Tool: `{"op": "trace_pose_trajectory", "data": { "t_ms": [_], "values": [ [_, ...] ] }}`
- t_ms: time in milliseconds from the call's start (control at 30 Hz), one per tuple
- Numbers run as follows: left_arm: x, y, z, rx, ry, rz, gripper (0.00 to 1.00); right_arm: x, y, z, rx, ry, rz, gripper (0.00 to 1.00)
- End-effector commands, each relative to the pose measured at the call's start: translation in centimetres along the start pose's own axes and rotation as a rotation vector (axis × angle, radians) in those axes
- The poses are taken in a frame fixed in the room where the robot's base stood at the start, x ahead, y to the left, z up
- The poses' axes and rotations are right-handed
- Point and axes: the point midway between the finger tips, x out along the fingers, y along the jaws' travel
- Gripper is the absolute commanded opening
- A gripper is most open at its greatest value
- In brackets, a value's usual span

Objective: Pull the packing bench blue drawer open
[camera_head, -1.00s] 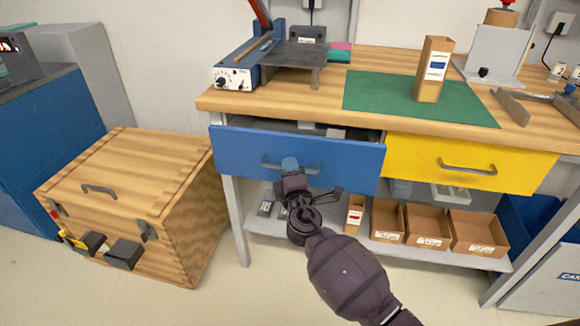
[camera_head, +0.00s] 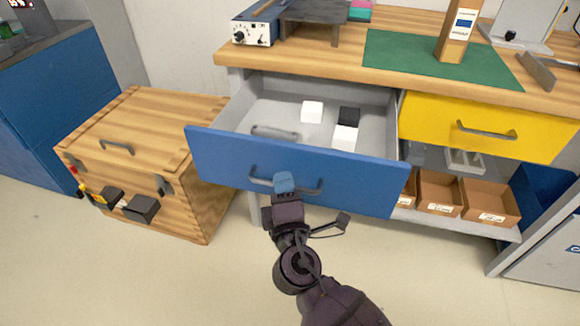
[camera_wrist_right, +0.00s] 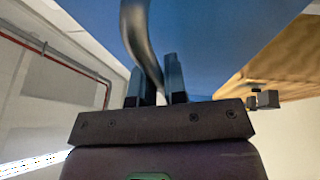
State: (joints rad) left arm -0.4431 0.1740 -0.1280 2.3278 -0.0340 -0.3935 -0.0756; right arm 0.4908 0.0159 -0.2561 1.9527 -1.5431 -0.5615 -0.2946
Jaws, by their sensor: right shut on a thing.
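The blue drawer (camera_head: 298,172) of the packing bench (camera_head: 228,60) stands well open in the head view. Inside it lie white blocks (camera_head: 345,138), a black block (camera_head: 349,116) and a grey handle-like bar (camera_head: 275,132). My right gripper (camera_head: 285,184) is shut on the drawer's grey handle (camera_head: 312,190) at the middle of its front. In the right wrist view the handle (camera_wrist_right: 140,40) passes between the two fingers (camera_wrist_right: 155,85), with the blue front behind. My left gripper is not in view.
A closed yellow drawer (camera_head: 487,125) sits to the right. A wooden crate (camera_head: 150,165) stands on the floor to the left. Cardboard bins (camera_head: 440,193) stand on the lower shelf. The floor in front of the drawer is clear apart from my arm.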

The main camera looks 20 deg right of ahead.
Motion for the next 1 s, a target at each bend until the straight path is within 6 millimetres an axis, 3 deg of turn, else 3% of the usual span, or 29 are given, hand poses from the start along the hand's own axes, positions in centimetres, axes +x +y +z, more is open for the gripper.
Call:
{"op": "trace_pose_trajectory", "data": {
  "t_ms": [200, 633, 667, 800, 1000],
  "values": [
    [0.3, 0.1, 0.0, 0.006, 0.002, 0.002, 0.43, -1.5, 0.2, -0.6, 0.000, 0.000, -0.001, 0.00],
    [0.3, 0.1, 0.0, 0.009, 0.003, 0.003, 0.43, -1.7, 0.3, -0.8, -0.001, 0.001, 0.000, 0.00],
    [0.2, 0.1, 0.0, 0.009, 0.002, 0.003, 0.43, -1.7, 0.3, -0.8, -0.001, 0.001, 0.000, 0.16],
    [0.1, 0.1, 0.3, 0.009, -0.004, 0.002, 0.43, -1.7, 0.3, -0.8, 0.000, 0.001, 0.000, 0.37],
    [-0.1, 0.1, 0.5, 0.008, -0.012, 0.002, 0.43, -1.7, 0.3, -0.7, 0.000, 0.001, 0.000, 0.37]
  ]
}}
